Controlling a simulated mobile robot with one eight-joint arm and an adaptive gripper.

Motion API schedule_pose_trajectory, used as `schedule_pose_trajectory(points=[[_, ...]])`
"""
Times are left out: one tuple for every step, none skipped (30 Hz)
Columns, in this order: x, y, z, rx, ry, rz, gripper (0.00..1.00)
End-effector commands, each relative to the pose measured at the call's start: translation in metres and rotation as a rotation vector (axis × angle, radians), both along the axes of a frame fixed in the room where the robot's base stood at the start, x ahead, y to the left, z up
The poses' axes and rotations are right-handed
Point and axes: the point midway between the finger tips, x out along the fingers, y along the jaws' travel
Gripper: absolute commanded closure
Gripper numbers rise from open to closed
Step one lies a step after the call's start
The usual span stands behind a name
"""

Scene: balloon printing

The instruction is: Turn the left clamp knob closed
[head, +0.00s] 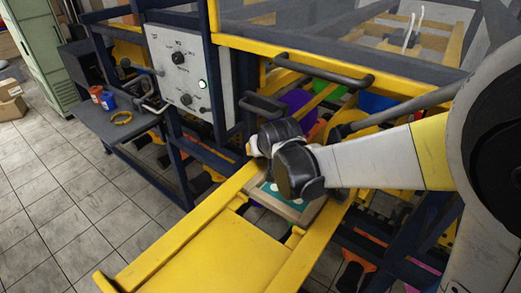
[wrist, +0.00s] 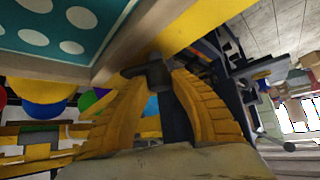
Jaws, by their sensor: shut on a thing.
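The left clamp knob (wrist: 157,71) is a dark grey block in the wrist view, between my fingertips and beside the edge of the wooden frame. My gripper (wrist: 158,78) has its two yellow ridged fingers shut on the knob from both sides. In the head view my gripper (head: 252,148) is mostly hidden behind my dark wrist, at the left corner of the framed screen. The knob cannot be made out there. The wooden-framed teal screen with pale dots (head: 285,201) lies below my wrist; it fills the upper left of the wrist view (wrist: 60,30).
A white control panel (head: 182,70) with dials and a lit green button stands behind, to the left. Yellow rails (head: 180,222) and a dark bar handle (head: 325,72) surround my arm. A grey side table (head: 110,125) holds small pots. The tiled floor at left is open.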

Motion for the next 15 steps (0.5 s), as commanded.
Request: schedule_pose_trajectory(points=[[-0.0009, 0.0026, -0.0013, -0.002, 0.002, -0.037, 1.00], [-0.0008, 0.0026, -0.0012, -0.002, 0.001, -0.066, 1.00], [-0.0006, 0.0030, -0.0011, -0.001, 0.001, -0.103, 1.00], [-0.0005, 0.0029, -0.0011, -0.002, 0.001, -0.132, 1.00], [-0.0005, 0.0032, -0.0012, -0.002, 0.001, -0.161, 1.00], [-0.0002, 0.0031, -0.0012, -0.003, 0.001, -0.198, 1.00], [-0.0002, 0.0029, -0.0013, -0.002, 0.001, -0.228, 1.00], [-0.0002, 0.0033, -0.0013, -0.002, 0.001, -0.256, 1.00], [-0.0002, 0.0030, -0.0013, -0.003, 0.001, -0.295, 1.00], [-0.0001, 0.0030, -0.0011, -0.002, 0.001, -0.324, 1.00], [-0.0001, 0.0035, -0.0012, -0.001, 0.001, -0.353, 1.00], [0.0001, 0.0032, -0.0012, -0.002, 0.002, -0.392, 1.00], [0.0003, 0.0033, -0.0013, -0.001, 0.002, -0.420, 1.00], [0.0002, 0.0035, -0.0013, -0.002, 0.001, -0.448, 1.00], [0.0001, 0.0033, -0.0013, -0.001, 0.002, -0.487, 1.00]])
